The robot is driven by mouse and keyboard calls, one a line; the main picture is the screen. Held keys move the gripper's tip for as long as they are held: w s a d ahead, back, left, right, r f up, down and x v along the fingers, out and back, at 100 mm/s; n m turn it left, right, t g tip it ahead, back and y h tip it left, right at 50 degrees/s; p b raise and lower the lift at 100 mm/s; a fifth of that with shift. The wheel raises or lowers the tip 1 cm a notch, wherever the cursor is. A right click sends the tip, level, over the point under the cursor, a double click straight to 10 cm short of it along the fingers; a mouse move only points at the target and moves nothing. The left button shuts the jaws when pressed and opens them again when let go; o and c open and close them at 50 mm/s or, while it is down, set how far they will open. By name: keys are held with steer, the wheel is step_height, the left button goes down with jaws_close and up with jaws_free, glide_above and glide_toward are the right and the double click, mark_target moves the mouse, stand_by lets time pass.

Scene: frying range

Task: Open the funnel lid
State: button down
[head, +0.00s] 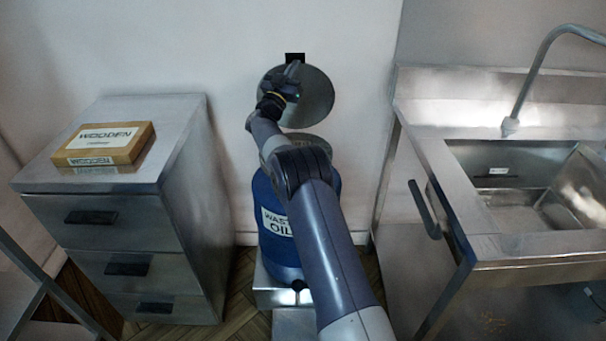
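The round steel funnel lid (318,98) stands raised, close to upright, in front of the wall, with a black piece (295,57) at its top edge. Below it, part of the funnel's rim (318,139) shows on top of the blue waste oil drum (272,247). My arm reaches over the drum and hides much of the funnel and drum. My gripper (291,73) is in front of the lid's upper left part, close to the black piece. Its fingers are dark and small; I cannot tell whether they are open or touch the lid.
A steel drawer cabinet (190,190) stands at left with a wooden box (104,145) on top. At right is a steel sink unit (440,170) with a tap (545,60) and a dark bar handle (424,209). A narrow strip of floor shows on each side of the drum.

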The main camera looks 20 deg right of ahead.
steer(key=s+a+b, duration=0.3)
steer(key=s+b, duration=0.4)
steer(key=s, duration=0.2)
stand_by(0.6)
steer(key=shift+w+d, duration=0.1)
steer(key=shift+w, duration=0.05)
steer(key=w+d+p, duration=0.3)
steer(key=w+p, duration=0.5)
steer(key=w, duration=0.1)
steer(key=shift+w, duration=0.2)
stand_by(0.3)
stand_by(0.4)
